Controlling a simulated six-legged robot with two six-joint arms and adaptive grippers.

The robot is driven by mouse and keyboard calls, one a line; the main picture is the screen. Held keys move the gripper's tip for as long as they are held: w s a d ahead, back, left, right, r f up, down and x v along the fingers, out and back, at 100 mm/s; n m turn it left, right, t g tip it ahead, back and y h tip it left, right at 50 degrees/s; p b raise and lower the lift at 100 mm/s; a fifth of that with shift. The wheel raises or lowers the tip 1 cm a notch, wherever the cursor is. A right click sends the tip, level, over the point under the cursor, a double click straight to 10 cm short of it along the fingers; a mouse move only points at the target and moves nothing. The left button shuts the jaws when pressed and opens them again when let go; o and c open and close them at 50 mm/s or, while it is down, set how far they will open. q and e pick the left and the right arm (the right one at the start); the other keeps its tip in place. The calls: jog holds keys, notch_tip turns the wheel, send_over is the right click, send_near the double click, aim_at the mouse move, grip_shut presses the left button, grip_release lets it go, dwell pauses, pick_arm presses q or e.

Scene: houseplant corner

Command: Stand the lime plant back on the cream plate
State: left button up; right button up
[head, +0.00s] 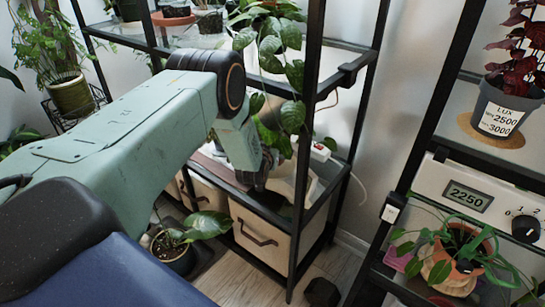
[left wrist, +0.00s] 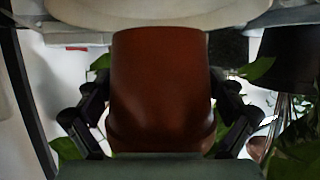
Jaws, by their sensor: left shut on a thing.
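My left gripper (head: 258,178) reaches over the middle shelf of the rack in the head view. In the left wrist view my left gripper (left wrist: 158,118) has a finger on each side of a smooth red-brown pot, the lime plant's (left wrist: 158,85), and is shut on it. Green leaves show beside and below the pot there. A cream rounded rim, seemingly the cream plate (left wrist: 190,12), crosses the top of that view at the pot's narrow end; I cannot tell whether they touch. In the head view my arm hides the pot. My right gripper is not in view.
A trailing plant (head: 275,50) hangs close beside my wrist. A black rack post (head: 309,140) stands just right of it. A white socket strip (head: 319,151) lies on the shelf. Woven boxes (head: 262,245) are below. A potted plant (head: 172,250) stands on the floor.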

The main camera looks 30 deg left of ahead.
pick_arm(q)
notch_tip(320, 180, down, 2)
jog(key=shift+b, duration=0.3)
jog(key=shift+w+f, duration=0.15)
jog(key=shift+f, duration=0.1)
jog(key=shift+r, duration=0.15)
jog(key=shift+f, duration=0.25)
jog(key=o, duration=1.1)
jog(key=shift+f, duration=0.1)
jog(key=shift+o, duration=0.2)
